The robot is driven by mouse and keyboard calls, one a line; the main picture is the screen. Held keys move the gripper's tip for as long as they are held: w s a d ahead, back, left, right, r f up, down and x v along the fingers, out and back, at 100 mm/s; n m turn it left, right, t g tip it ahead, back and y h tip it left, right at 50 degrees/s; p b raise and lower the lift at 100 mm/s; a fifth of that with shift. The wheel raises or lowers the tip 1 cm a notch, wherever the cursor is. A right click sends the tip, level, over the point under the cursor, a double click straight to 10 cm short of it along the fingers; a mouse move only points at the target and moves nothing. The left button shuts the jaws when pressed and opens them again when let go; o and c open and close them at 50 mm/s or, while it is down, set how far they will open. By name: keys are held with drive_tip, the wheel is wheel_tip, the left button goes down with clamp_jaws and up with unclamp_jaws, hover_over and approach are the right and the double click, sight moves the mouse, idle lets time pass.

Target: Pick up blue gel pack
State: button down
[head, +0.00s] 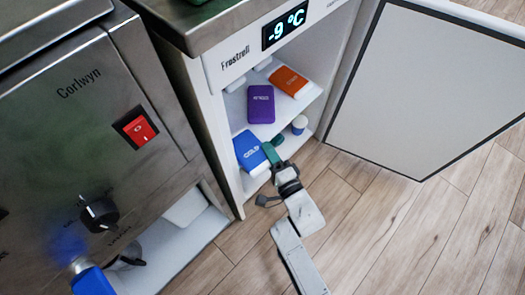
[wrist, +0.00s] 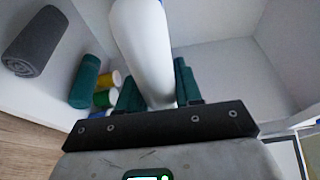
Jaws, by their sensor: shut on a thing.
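The fingers partly hide the pack's right edge in the head view. Whether its lower edge touches the freezer floor, I cannot tell.
A purple pack (head: 260,104) and an orange pack (head: 289,80) lie on the freezer shelf above. A small blue-topped cylinder (head: 299,124) is to the right. The freezer door (head: 425,85) stands open at right. The wrist view shows a grey roll (wrist: 36,42) and a green roll (wrist: 86,80).

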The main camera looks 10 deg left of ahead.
drive_tip(key=shift+w+d+r+p, duration=0.2)
drive_tip(key=shift+r+p, duration=0.25)
drive_tip(key=shift+r, duration=0.15)
wheel_tip(320, 180, up, 6)
drive_tip(key=p, duration=0.4)
drive_tip(key=w+d, duration=1.2)
drive_tip(key=w, duration=0.3)
drive_tip(key=s+d+m+t+h, duration=0.2)
drive_tip(key=s+d+h, duration=0.15)
drive_tip(key=d, duration=0.35)
drive_tip(key=s+d+r+m+t+h+p, duration=0.1)
drive_tip(key=s+r+m+h, duration=0.15)
drive_tip(key=s+r, duration=0.4)
drive_tip(key=s+d+r+m+h+p, duration=0.1)
drive_tip(key=s+r+m+h, duration=0.2)
drive_tip(key=s, duration=0.7)
wheel_tip(320, 180, up, 19)
drive_tip(key=s+p, duration=0.2)
drive_tip(key=p, duration=2.6)
drive_tip(key=shift+f+n+h, duration=0.15)
drive_tip(key=shift+n+h, duration=0.25)
drive_tip(key=shift+n, duration=0.05)
